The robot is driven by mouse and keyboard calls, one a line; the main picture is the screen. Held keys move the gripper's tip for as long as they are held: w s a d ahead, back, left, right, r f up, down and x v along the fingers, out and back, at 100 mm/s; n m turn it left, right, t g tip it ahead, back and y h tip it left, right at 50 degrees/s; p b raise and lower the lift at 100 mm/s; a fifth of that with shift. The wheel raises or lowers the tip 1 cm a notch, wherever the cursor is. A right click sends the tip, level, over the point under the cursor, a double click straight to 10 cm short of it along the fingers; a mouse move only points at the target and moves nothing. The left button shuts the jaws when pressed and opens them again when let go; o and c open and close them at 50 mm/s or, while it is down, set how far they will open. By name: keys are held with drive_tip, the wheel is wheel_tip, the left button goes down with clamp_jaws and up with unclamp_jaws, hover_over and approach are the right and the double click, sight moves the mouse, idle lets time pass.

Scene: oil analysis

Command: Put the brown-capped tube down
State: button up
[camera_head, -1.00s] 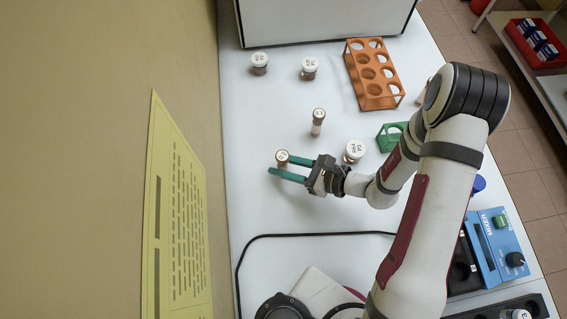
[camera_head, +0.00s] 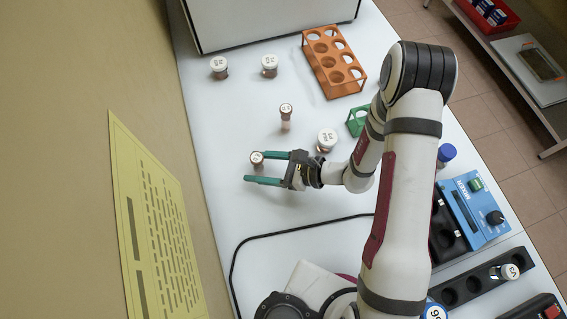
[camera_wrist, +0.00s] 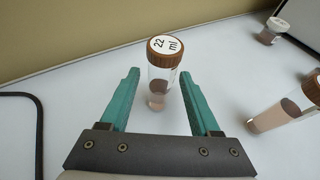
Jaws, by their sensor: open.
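The brown-capped tube (camera_wrist: 158,80) stands upright on the white table in the wrist view, its cap marked "22 ml". It sits between the two green fingertips, with a gap on each side. My gripper (camera_head: 253,167) is open and reaches in from the right, low over the table. In the wrist view my gripper (camera_wrist: 159,74) has its fingers spread apart and holds nothing.
Another brown-capped tube (camera_head: 286,117) stands just behind, with a white-lidded jar (camera_head: 326,140) to its right. Two more jars stand farther back. An orange rack (camera_head: 335,62) and a green rack (camera_head: 355,122) are to the right.

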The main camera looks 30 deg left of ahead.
drive_tip(key=v, duration=1.2)
drive_tip(key=s+d+r+n+g+h, duration=0.2)
drive_tip(key=s+d+r+n+h, duration=0.15)
drive_tip(key=r+n, duration=0.45)
drive_tip(key=s+d+r+n+t+h, duration=0.1)
drive_tip(key=s+d+r+t+h, duration=0.1)
drive_tip(key=s+d+r+h, duration=0.1)
drive_tip(key=s+d+r+n+t+h, duration=0.1)
drive_tip(key=s+d+r+h, duration=0.3)
drive_tip(key=d, duration=0.4)
drive_tip(key=shift+r+t+h, duration=0.2)
drive_tip(key=shift+t+h, duration=0.25)
drive_tip(key=shift+t, duration=0.25)
drive_tip(key=shift+o, duration=0.5)
drive_tip(key=shift+w, duration=0.1)
